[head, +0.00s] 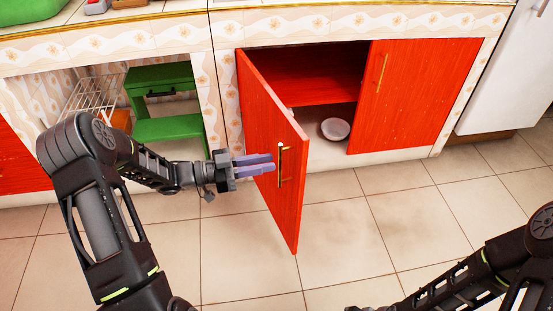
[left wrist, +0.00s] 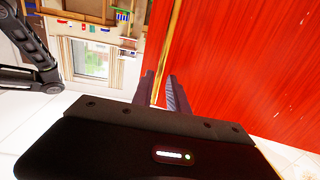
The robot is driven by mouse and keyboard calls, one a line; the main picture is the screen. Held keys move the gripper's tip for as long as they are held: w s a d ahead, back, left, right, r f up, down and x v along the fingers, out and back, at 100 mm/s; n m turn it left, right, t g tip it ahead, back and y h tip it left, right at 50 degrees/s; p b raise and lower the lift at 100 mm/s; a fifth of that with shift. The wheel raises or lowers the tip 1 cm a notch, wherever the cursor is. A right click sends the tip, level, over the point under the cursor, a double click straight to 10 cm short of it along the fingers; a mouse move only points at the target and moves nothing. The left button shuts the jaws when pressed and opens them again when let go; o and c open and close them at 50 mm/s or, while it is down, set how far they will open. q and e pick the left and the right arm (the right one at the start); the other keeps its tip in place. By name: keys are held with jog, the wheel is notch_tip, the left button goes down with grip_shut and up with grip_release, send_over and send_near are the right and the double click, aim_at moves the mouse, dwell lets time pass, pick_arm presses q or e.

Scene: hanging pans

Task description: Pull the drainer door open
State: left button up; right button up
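The red cabinet door (head: 272,150) stands swung well out from the cabinet, hinged on its left side. Its brass vertical handle (head: 280,165) is near the free edge. My left gripper (head: 273,162) is at that handle, its two fingers apart. In the left wrist view the handle (left wrist: 169,45) passes between the fingers (left wrist: 165,85), beside the red door face (left wrist: 240,70). A small gap shows between the fingers, and firm contact with the handle is not visible. My right arm comes in at the lower right; its gripper is outside the picture.
A second red door (head: 415,95) on the right is closed. Inside the open cabinet are a red shelf (head: 310,75) and a pale bowl (head: 335,129). A wire rack (head: 95,95) and a green stool (head: 165,128) stand in the left alcove. The tiled floor (head: 370,240) in front is clear.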

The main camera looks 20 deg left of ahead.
pick_arm(q)
jog(key=v, duration=0.3)
dwell(0.5)
